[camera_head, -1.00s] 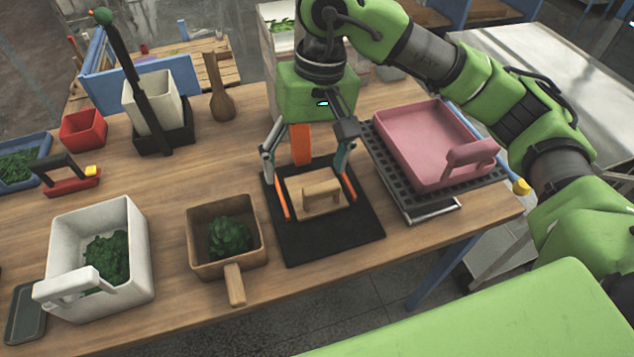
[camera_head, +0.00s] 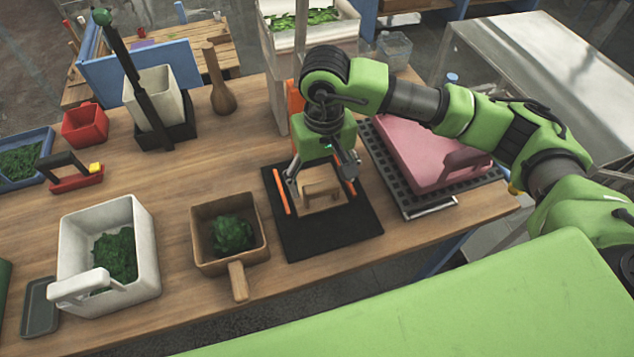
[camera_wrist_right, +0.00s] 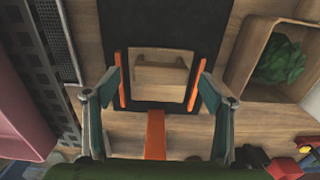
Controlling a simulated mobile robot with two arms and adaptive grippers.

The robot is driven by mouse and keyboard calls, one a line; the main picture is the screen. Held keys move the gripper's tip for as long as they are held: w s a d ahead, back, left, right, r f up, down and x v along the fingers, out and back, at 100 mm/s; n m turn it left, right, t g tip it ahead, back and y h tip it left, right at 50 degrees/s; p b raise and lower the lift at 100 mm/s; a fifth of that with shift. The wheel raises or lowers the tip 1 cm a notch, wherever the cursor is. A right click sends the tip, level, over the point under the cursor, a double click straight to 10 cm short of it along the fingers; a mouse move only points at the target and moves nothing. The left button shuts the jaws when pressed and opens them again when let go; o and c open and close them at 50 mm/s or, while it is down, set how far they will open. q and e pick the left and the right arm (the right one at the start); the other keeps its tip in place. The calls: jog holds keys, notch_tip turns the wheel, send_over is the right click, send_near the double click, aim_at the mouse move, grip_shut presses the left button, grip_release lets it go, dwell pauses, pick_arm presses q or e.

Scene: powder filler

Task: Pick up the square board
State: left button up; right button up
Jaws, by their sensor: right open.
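The square board (camera_head: 321,203) is a light wooden piece with a raised block handle, lying on a black mat (camera_head: 335,238) at the table's front middle. It also shows in the right wrist view (camera_wrist_right: 158,86). Two orange strips (camera_head: 281,191) flank it on the mat. My right gripper (camera_head: 322,187) is open and empty, just above the board, with one finger on each side of its handle. In the right wrist view, the fingers (camera_wrist_right: 161,88) stand apart beside the board's near end, not closed on it. My left gripper is not in view.
A pink tray (camera_head: 425,150) on a dark perforated rack stands right of the mat. A brown wooden box (camera_head: 205,262) with greens stands close to its left, a white bin (camera_head: 75,245) beyond. An orange upright piece (camera_head: 294,100) stands behind the gripper.

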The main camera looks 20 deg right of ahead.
notch_tip(320, 180, down, 2)
jog(key=shift+s+a+p, duration=0.1)
jog(key=shift+p, duration=0.25)
jog(key=shift+f, duration=0.4)
jog(key=c, duration=1.6)
